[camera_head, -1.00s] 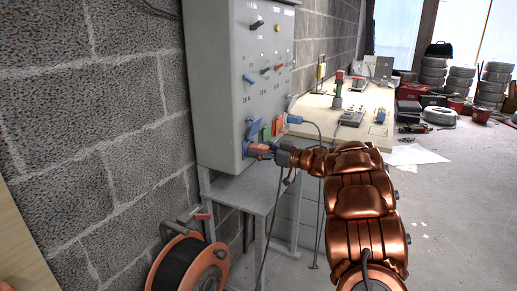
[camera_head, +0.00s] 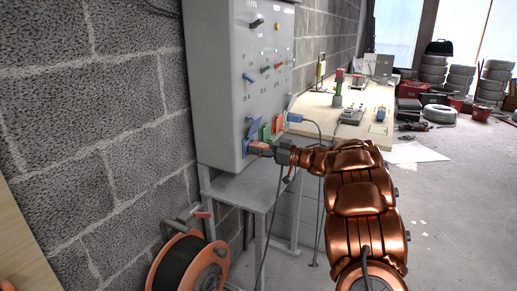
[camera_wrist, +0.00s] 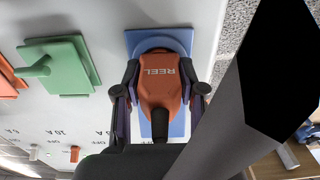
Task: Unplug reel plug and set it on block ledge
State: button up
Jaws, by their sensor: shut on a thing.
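The orange reel plug (camera_wrist: 160,80), marked REEL, sits between the fingers of my gripper (camera_wrist: 160,92), which is shut on its sides. It also shows in the head view (camera_head: 261,149), in front of my gripper (camera_head: 277,152) at the lower edge of the grey panel (camera_head: 222,90). Behind the plug is a blue socket (camera_wrist: 137,40) with a round rim. I cannot tell whether the plug's pins are still in it. The orange cable reel (camera_head: 214,270) stands on the floor at lower left. I cannot tell which surface is the block ledge.
A green socket cover (camera_wrist: 60,66) is beside the blue socket. A grey metal stand (camera_head: 238,187) is below the panel. A workbench (camera_head: 316,108) with tools stands behind it. A block wall (camera_head: 95,130) bounds the left; open floor (camera_head: 450,200) lies right.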

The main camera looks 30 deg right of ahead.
jog(key=shift+s+d, duration=0.1)
jog(key=shift+s, duration=0.05)
grip_shut()
jog(key=shift+p+v, duration=1.5)
jog(key=shift+v, duration=1.3)
